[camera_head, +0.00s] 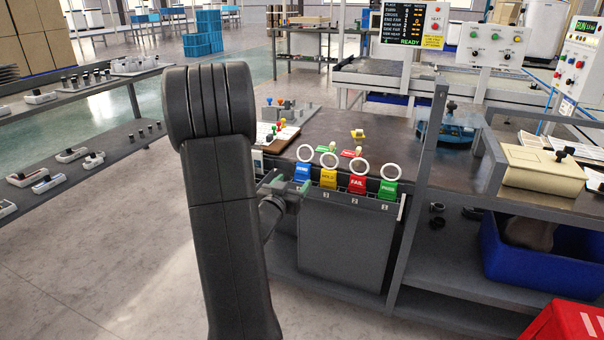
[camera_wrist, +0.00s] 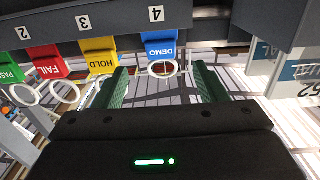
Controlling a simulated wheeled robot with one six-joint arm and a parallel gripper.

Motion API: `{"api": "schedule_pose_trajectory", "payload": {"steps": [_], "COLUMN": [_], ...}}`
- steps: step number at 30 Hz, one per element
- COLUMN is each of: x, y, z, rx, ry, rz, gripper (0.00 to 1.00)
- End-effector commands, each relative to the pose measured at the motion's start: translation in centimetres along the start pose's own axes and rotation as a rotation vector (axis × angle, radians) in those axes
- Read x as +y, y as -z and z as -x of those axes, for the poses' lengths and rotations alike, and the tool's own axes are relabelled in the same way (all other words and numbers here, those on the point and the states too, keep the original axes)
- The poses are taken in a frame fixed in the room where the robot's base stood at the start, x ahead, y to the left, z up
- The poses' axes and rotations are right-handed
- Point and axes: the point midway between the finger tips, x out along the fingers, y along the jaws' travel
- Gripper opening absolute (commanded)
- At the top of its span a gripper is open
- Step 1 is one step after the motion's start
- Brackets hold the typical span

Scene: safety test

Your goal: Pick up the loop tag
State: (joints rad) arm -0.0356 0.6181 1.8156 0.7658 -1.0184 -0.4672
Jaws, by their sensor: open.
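Loop tags with white rings hang along the front edge of the workbench: blue DEMO (camera_head: 302,173), yellow HOLD (camera_head: 328,178), red FAIL (camera_head: 357,184) and green PASS (camera_head: 388,190). My gripper (camera_head: 290,192) is just in front of the blue end of the row. In the wrist view my open gripper (camera_wrist: 160,86) has its green fingers on either side of the blue DEMO tag (camera_wrist: 164,48) and its white ring (camera_wrist: 163,69). One finger is near the yellow HOLD tag (camera_wrist: 101,62). Nothing is visibly held; contact cannot be told.
The workbench (camera_head: 385,125) bears a brown board with coloured pegs (camera_head: 278,135) and a blue fixture (camera_head: 450,130). A grey post (camera_head: 425,170) stands right of the tags. A shelf with parts (camera_head: 85,155) is at left. Floor between them is clear.

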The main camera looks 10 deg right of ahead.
Motion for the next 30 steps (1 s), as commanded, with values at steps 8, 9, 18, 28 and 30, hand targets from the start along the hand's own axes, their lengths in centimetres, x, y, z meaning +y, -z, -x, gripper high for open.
{"api": "schedule_pose_trajectory", "payload": {"steps": [8,9,18,28,30], "x": [0.0,0.0,-0.1,-0.1,-0.1], "y": [-0.2,-0.3,-0.3,-0.2,-0.2], "z": [-2.4,-2.9,-6.8,-7.0,-7.0], "rx": [0.001,0.0,0.001,-0.001,-0.001], "ry": [0.0,-0.001,0.0,0.002,0.002], "rz": [0.001,0.0,-0.001,0.0,0.0], "gripper": [0.65,0.65,0.65,0.52,0.38]}}
